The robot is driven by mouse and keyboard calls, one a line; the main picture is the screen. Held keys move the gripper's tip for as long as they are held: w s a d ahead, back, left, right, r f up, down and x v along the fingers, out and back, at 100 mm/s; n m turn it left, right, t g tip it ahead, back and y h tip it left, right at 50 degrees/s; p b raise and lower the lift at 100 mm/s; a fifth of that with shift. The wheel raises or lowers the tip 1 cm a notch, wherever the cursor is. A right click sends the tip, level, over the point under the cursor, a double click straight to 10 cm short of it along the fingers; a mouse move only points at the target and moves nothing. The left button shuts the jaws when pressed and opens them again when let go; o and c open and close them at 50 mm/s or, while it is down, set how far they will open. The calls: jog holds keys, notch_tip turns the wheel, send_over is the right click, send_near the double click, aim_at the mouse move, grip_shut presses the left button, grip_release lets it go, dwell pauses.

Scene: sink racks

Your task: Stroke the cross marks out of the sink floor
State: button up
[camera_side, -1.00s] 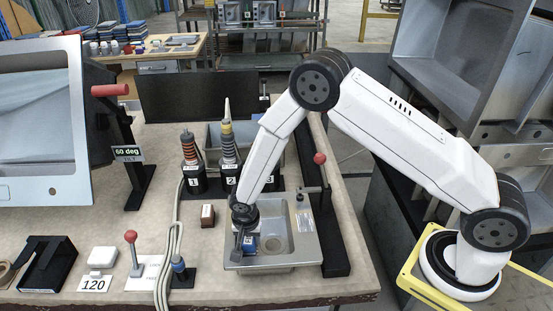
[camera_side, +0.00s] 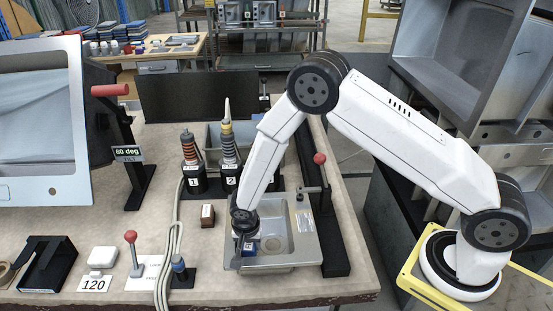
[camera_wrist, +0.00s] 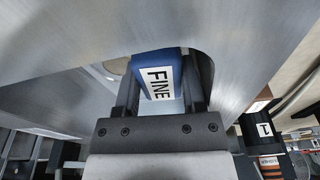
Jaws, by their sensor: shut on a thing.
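The steel sink (camera_side: 306,242) lies at the table's front right, with a round drain in its basin. My gripper (camera_side: 244,250) is down inside the left part of the basin. It is shut on a blue block labelled FINE (camera_wrist: 146,60), which shows between the fingers in the wrist view and as a small blue patch in the side view (camera_side: 249,247). In the wrist view, brushed metal fills the area around the block. I cannot tell whether the block touches the floor. No cross marks can be made out; my gripper and arm hide part of the floor.
Numbered tools in black holders (camera_side: 191,165) stand behind the sink. A red-knobbed lever (camera_side: 320,160) and black rail (camera_side: 333,245) flank the right side. Cables (camera_side: 173,250) run along the left.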

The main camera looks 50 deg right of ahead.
jog(key=shift+w+d+f, duration=0.1)
jog(key=shift+w+d, duration=1.1)
jog(key=shift+w, duration=0.05)
jog(key=shift+w+d, duration=0.1)
jog(key=shift+w+d+f, duration=0.1)
jog(key=shift+w+d, duration=1.15)
jog(key=shift+r, duration=3)
jog(key=shift+r, duration=0.1)
jog(key=shift+r, duration=1.4)
jog(key=shift+a, duration=0.1)
